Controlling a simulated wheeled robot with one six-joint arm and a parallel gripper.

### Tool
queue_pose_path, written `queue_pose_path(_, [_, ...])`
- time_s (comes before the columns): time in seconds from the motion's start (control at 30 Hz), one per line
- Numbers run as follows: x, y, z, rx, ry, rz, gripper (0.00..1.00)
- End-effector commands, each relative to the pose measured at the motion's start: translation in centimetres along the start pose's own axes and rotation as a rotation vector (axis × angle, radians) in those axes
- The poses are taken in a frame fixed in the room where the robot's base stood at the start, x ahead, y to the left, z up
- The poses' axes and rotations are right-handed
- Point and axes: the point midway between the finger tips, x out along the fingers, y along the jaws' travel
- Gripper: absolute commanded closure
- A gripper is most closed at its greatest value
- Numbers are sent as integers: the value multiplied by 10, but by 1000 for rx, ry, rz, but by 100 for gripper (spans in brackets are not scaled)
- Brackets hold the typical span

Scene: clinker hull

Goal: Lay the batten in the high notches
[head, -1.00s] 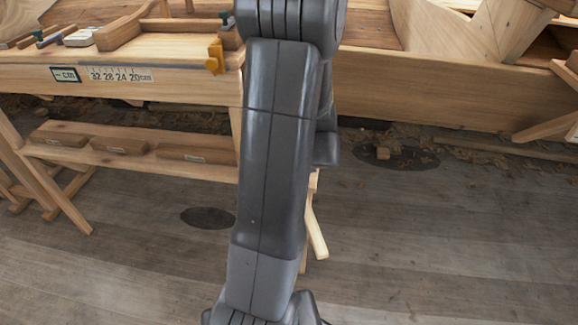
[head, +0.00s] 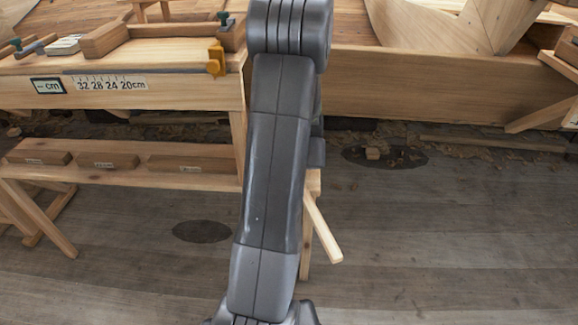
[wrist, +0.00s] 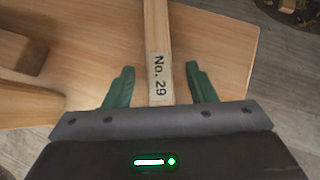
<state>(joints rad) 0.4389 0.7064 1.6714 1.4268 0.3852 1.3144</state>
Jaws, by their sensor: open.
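In the wrist view, a narrow pale wooden strip marked "No. 29" (wrist: 156,40), which looks like the batten, runs from the top edge down between the jaws. My gripper (wrist: 160,72) is open, with one green finger on each side of the strip and a visible gap to each. In the head view my arm hides the gripper. I cannot make out the high notches in either view.
A workbench with a cm scale (head: 110,85) and an orange clamp (head: 215,60) stands at left. Its lower shelf (head: 120,174) carries wooden blocks. A pale stick (head: 322,230) juts out beside my arm. The planked hull (head: 430,90) fills the back right. Floor at right is mostly clear.

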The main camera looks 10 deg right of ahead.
Motion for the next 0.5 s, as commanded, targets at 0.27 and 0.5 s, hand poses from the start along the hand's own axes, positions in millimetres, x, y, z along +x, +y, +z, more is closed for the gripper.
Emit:
queue_pose_path(0.27, [0,0,0,0,1,0,100])
queue_pose_path(0.5, [-1,0,0,0,0,0,100])
